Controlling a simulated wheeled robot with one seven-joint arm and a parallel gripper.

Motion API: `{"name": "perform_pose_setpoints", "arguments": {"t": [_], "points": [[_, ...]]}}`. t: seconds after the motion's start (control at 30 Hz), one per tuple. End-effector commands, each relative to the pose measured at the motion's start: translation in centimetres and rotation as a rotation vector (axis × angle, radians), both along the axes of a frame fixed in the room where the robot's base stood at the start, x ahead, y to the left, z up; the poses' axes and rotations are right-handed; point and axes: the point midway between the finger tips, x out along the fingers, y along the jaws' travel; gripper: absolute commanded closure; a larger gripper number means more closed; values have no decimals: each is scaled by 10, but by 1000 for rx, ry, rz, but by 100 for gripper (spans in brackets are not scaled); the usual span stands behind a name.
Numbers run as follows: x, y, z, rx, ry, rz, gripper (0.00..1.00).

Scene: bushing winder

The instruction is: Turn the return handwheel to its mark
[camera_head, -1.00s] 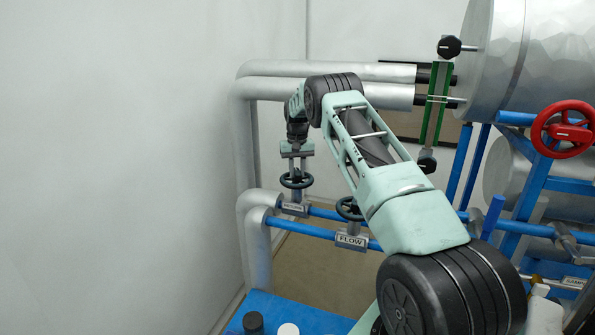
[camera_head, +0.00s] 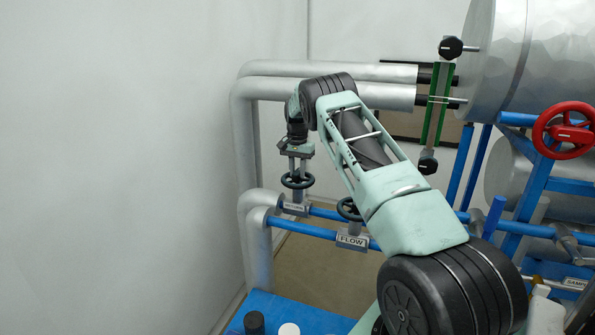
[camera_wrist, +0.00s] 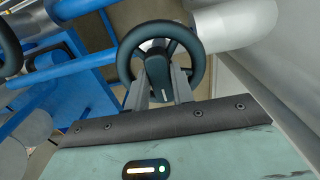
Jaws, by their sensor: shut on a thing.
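The return handwheel (camera_head: 297,185) is a dark ring with a central hub, on a valve above a small label plate (camera_head: 294,209) on the blue pipe. My gripper (camera_head: 297,172) reaches down onto it from above. In the wrist view, the two grey fingers of my gripper (camera_wrist: 160,85) reach over the near rim of the return handwheel (camera_wrist: 195,62) towards its hub. They are shut on the wheel; the exact contact is partly hidden by the fingers. A small pale mark (camera_wrist: 166,91) shows on the near rim between the fingers.
A second dark handwheel (camera_head: 347,208) stands to the right above the FLOW label (camera_head: 351,240). Thick silver pipes (camera_head: 245,120) run beside and behind my gripper. A red handwheel (camera_head: 563,130) and a large silver drum (camera_head: 530,60) are at the right. The white wall (camera_head: 120,150) is at the left.

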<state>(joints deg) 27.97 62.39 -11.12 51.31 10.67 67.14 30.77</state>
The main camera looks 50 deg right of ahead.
Motion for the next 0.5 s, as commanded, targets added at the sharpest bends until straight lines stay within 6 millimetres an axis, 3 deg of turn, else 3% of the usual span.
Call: {"name": "perform_pose_setpoints", "arguments": {"t": [0.37, 0.4, 0.47, 0.5], "points": [[1, 0, 1, -1, -3, -6, 99], [1, 0, 1, -2, -4, -6, 68], [1, 0, 1, -1, -3, -6, 55], [1, 0, 1, -1, -3, -6, 55]]}}
